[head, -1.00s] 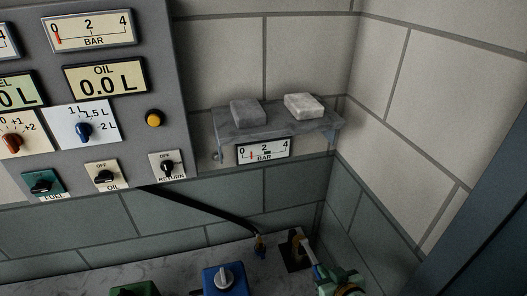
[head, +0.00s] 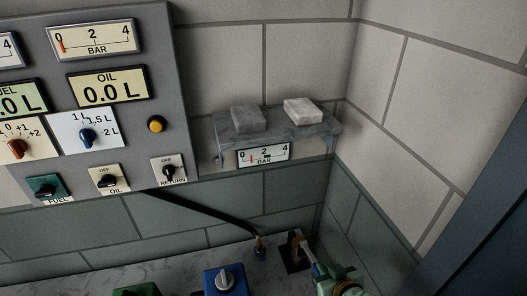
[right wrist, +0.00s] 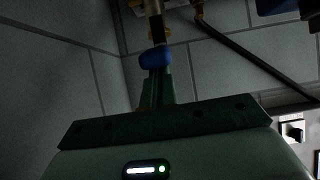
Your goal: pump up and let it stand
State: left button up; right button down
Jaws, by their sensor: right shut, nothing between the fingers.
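My right gripper (head: 322,269) is at the bottom right of the head view, shut and with nothing between its fingers. It is right beside a pale rod (head: 309,254) that runs up to a brass fitting on a black plate (head: 296,259). In the right wrist view a blue piece (right wrist: 155,57) sits at the gripper's tip, with the rod beyond it; whether they touch I cannot tell. The upper bar gauge (head: 92,38) has its red needle near 0. A small bar gauge (head: 263,155) hangs under the shelf. My left gripper is not in view.
The grey panel (head: 130,130) has an oil display (head: 106,87) reading 0.0 L, a yellow button (head: 156,124) and several knobs. A shelf (head: 290,133) holds two blocks. A black hose (head: 205,208) runs to the counter. A blue box with a knob (head: 225,281) stands in front.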

jog(key=shift+w+a+r+p, duration=0.1)
jog(key=shift+w+r+p, duration=0.25)
jog(key=shift+r+p, duration=0.4)
jog(key=shift+w+a+r+p, duration=0.1)
jog(key=shift+w+r+p, duration=0.2)
jog(key=shift+r+p, duration=0.45)
jog(key=shift+r, duration=0.1)
jog(key=shift+w+a+r+p, duration=0.1)
jog(key=shift+w+r+p, duration=0.2)
jog(key=shift+r+p, duration=0.3)
jog(key=p+v, duration=0.6)
jog(key=v, duration=0.1)
jog(key=shift+p, duration=0.4)
